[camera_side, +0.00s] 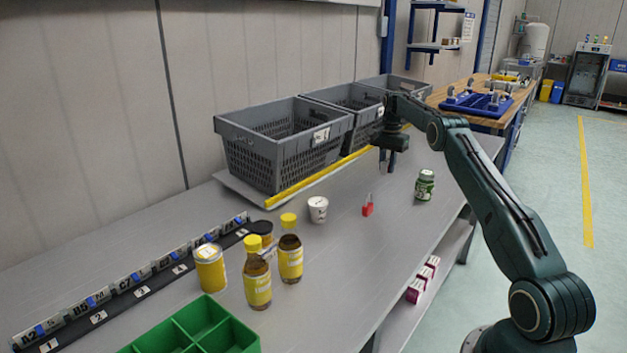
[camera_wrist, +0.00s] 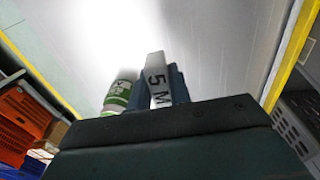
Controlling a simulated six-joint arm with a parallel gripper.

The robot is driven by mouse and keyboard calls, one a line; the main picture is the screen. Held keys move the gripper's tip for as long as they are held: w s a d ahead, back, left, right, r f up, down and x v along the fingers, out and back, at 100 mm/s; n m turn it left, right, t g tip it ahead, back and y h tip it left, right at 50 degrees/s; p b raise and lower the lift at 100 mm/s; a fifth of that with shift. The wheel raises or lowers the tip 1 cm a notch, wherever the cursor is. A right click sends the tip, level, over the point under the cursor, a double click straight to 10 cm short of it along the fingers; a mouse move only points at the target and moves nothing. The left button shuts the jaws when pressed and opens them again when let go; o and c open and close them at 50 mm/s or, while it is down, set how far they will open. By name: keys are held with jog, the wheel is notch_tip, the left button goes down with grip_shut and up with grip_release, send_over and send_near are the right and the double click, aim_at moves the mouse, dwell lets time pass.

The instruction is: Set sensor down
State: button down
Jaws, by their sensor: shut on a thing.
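My gripper (camera_side: 387,166) hangs above the grey bench (camera_side: 345,250), in front of the grey crates, with its fingers pointing down. In the wrist view it is shut on a pale block marked "5 M" (camera_wrist: 157,82), with dark blue parts beside it. No other thing in view is clearly a sensor, and I cannot tell whether this block is one. In the side view the held block is too small to make out. The bench surface (camera_wrist: 215,45) also shows in the wrist view, and the block appears clear of it.
A green-and-white can (camera_side: 424,186) and a red padlock (camera_side: 367,208) stand near my gripper. A white cup (camera_side: 318,209), bottles (camera_side: 257,285), and a yellow tin (camera_side: 210,268) stand left. Grey crates (camera_side: 283,150) line the back behind a yellow strip. Labelled blocks (camera_side: 130,280) fill a rail.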

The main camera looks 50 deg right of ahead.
aim_at(388, 197)
jog(key=shift+s+d+f, duration=0.2)
jog(key=shift+d+f, duration=0.1)
jog(key=shift+d, duration=0.15)
jog(key=shift+s+d+f, duration=0.2)
jog(key=shift+d+f, duration=0.1)
jog(key=shift+d, duration=0.15)
jog(key=shift+f, duration=4)
jog(key=shift+f, duration=0.1)
jog(key=c, duration=1.3)
grip_release()
notch_tip(388, 197, up, 11)
jog(key=shift+f, duration=0.15)
jog(key=shift+r, duration=0.7)
